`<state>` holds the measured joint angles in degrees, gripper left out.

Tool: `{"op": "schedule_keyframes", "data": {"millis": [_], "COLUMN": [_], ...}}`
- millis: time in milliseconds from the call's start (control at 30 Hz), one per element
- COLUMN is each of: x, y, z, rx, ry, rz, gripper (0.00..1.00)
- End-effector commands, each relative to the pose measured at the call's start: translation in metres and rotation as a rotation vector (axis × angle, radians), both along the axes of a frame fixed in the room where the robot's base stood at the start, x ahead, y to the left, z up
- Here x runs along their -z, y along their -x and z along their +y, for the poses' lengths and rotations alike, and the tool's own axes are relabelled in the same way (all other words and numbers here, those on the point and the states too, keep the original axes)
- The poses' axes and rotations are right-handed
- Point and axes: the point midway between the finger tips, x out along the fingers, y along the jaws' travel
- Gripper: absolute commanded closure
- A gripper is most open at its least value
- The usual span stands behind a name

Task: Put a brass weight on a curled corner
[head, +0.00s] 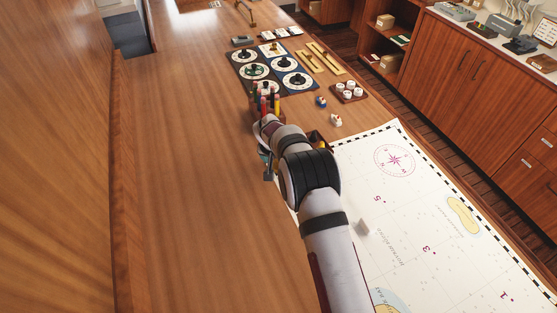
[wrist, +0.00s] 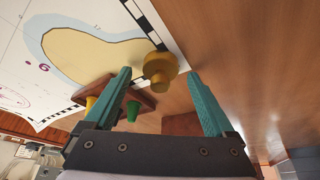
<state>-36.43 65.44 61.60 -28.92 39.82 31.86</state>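A brass weight (wrist: 158,66), round with a smaller knob, shows in the wrist view at the chart's corner, covering part of its black-and-white border. My gripper (wrist: 158,78) has two teal fingers spread wide, with the weight between and just beyond their tips and a gap on each side. The chart (wrist: 75,22) lies beneath; I cannot tell whether the corner under the weight is flat or curled. In the head view the chart (head: 430,235) lies right of my arm, and my gripper (head: 266,160) is mostly hidden by my wrist. The weight is hidden there.
A wooden rack (wrist: 118,91) with yellow and green pegs stands close to the left finger. A pen holder (head: 266,107) stands beyond my wrist. Dial instruments (head: 256,70), brass rulers (head: 325,58) and a small tray (head: 349,92) lie farther back. The wooden table (head: 185,190) is bare at left.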

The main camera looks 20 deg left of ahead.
Motion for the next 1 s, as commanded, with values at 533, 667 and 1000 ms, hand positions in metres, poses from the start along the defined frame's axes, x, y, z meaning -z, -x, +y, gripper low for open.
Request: {"op": "schedule_keyframes", "data": {"millis": [533, 667, 1000], "x": [-0.059, -0.098, -0.146], "y": [0.023, 0.04, 0.06], "z": [-0.003, -0.005, -0.009], "rx": [0.0, -0.001, 0.0], "ry": [-0.003, -0.002, 0.0], "rz": [-0.003, -0.002, 0.0], "gripper": [0.11, 0.11, 0.11]}}
